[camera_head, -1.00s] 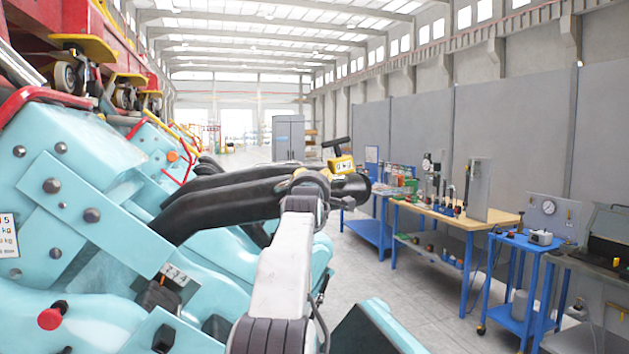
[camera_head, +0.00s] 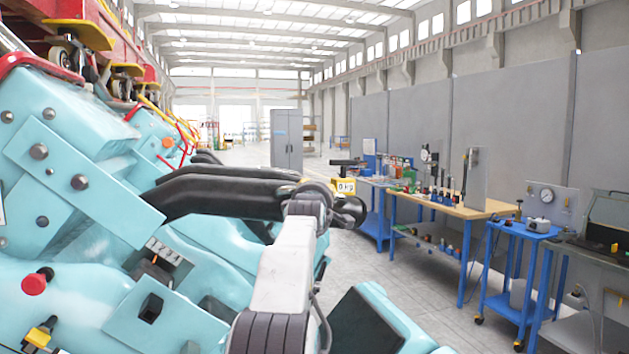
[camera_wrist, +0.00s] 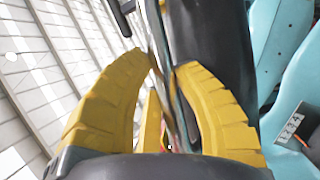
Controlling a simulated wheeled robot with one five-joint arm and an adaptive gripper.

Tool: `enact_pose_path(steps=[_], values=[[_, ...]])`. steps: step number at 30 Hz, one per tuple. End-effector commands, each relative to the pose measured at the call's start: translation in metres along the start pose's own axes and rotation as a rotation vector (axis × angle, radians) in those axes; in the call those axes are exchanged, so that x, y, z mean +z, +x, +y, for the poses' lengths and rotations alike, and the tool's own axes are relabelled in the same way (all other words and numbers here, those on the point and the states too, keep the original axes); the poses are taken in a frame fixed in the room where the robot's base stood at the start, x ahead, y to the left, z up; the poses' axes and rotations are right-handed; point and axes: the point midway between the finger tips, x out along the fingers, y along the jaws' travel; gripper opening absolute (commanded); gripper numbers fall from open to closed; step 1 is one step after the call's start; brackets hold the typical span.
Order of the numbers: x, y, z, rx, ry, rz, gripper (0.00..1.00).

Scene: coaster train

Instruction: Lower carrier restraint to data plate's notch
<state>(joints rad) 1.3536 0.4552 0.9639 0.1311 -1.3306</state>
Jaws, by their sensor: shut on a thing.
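The carrier restraint (camera_head: 215,195) is a black padded arm reaching right from the teal seats, nearly level. In the wrist view its black pad (camera_wrist: 212,45) is behind the fingers. My gripper (camera_wrist: 162,72) has yellow ribbed fingers, shut on a thin edge or bar that seems to belong to the restraint; the contact is partly hidden. In the head view my arm hides most of the grip. The data plate (camera_head: 165,250), small with marks, is on the teal carrier below the restraint's base and also shows in the wrist view (camera_wrist: 291,127). Its notch is too small to make out.
A yellow gauge reading 0 kg (camera_head: 345,187) shows beside my arm's end. A red knob (camera_head: 33,284) sticks out at lower left. A wooden-topped workbench (camera_head: 450,205) and a blue cart (camera_head: 520,235) stand at right, with open floor between them and the carrier.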

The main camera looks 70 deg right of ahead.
Motion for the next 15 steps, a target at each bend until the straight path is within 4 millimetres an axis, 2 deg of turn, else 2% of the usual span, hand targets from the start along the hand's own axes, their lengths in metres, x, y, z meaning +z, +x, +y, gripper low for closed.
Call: enact_pose_path(steps=[1, 7, 15], values=[[0.01, 0.001, -0.033, -0.029, 0.035, -0.011, 0.0], [0.024, -0.001, -0.096, -0.089, 0.177, -0.031, 0.0], [0.029, -0.008, -0.171, -0.162, 0.349, -0.05, 0.0]])
